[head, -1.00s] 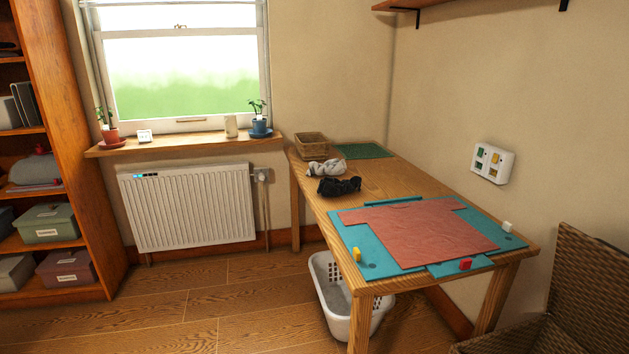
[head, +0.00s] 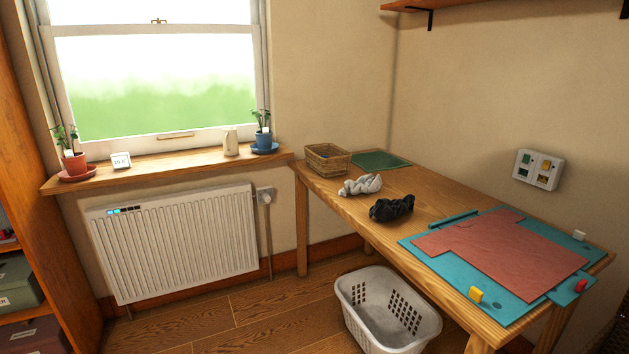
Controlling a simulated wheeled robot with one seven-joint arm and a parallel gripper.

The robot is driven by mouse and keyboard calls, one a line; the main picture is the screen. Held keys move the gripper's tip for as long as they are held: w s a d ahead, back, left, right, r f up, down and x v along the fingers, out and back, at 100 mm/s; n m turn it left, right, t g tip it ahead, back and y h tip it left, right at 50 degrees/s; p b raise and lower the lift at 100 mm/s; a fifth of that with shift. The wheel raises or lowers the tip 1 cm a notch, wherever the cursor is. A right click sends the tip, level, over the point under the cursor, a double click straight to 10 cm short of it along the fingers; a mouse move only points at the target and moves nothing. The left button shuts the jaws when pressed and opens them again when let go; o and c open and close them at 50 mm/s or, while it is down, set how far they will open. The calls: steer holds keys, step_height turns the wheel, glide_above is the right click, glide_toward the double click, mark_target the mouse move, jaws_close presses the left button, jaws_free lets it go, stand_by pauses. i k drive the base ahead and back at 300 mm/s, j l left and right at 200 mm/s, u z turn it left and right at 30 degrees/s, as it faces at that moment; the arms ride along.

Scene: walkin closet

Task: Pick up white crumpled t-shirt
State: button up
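A white crumpled t-shirt (head: 360,185) lies on the wooden table (head: 352,208), towards its far left part. It sits in front of a small wicker basket (head: 327,158) and behind a black crumpled garment (head: 391,207), apart from both as far as I can see. Nothing covers it. My gripper does not show in the head view, and no part of my arm is visible.
A red t-shirt (head: 500,252) lies flat on a teal folding board (head: 424,262) at the table's near end. A white laundry basket (head: 388,312) stands on the floor by the table. A radiator (head: 175,243) is under the window. Floor is clear before it.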

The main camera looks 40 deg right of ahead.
mark_target(367, 183)
steer(key=i+z, duration=0.1)
steer(key=i, duration=0.85)
steer(key=i+j+z, duration=0.1)
steer(key=i, duration=0.9)
steer(key=i+l+z, duration=0.25)
steer(key=i, duration=0.15)
steer(key=i+z, duration=0.25)
steer(key=i, duration=0.1)
